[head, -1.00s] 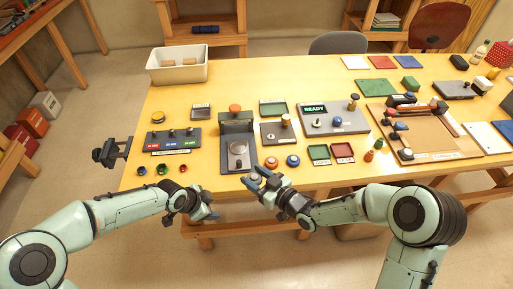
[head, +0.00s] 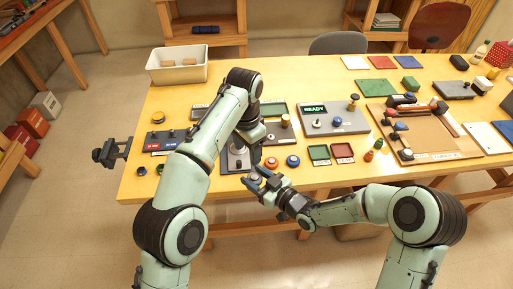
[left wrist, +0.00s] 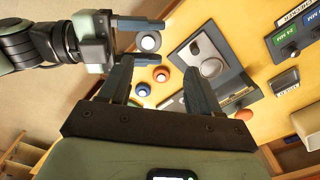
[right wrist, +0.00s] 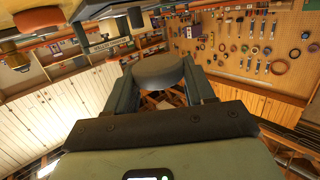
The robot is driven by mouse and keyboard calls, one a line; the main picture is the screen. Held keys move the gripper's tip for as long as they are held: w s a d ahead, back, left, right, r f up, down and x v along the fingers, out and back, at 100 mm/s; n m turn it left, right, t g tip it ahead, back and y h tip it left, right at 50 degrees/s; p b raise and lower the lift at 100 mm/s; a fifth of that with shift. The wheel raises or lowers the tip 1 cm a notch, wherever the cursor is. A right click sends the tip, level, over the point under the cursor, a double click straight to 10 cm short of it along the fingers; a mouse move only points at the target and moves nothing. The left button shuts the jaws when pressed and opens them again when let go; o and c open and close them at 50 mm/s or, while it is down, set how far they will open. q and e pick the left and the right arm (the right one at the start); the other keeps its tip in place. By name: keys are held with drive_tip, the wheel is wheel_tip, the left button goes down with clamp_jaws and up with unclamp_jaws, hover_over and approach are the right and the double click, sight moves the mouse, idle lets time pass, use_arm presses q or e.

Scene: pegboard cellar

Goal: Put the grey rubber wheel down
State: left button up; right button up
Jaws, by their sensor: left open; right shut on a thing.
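The grey rubber wheel (right wrist: 158,70) is between the fingers of my right gripper (right wrist: 163,82). In the left wrist view the wheel (left wrist: 149,42) shows as a pale disc between those fingers. In the head view my right gripper (head: 262,181) is just off the table's front edge, and the wheel (head: 256,175) is small there. My left gripper (left wrist: 158,80) is open and empty. In the head view it (head: 256,157) is partly hidden by its own arm, above and close to my right gripper.
A grey fixture with a round plate (left wrist: 211,67) stands near the front edge, partly hidden by my left arm. Green and red trays (head: 319,153) stand to the right. A white bin (head: 178,74) stands back left.

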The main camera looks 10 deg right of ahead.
sight(256, 176)
use_arm(q)
drive_tip(key=f, duration=0.3)
drive_tip(key=s+d+f, duration=0.1)
drive_tip(key=f, duration=0.3)
drive_tip(key=d+f, duration=0.1)
drive_tip(key=f, duration=0.3)
drive_tip(key=shift+s+d, duration=0.15)
drive_tip(key=shift+r, duration=0.1)
drive_tip(key=shift+c, duration=0.3)
drive_tip(key=c, duration=0.7)
drive_tip(key=shift+c, duration=0.2)
use_arm(e)
drive_tip(key=o, duration=1.1)
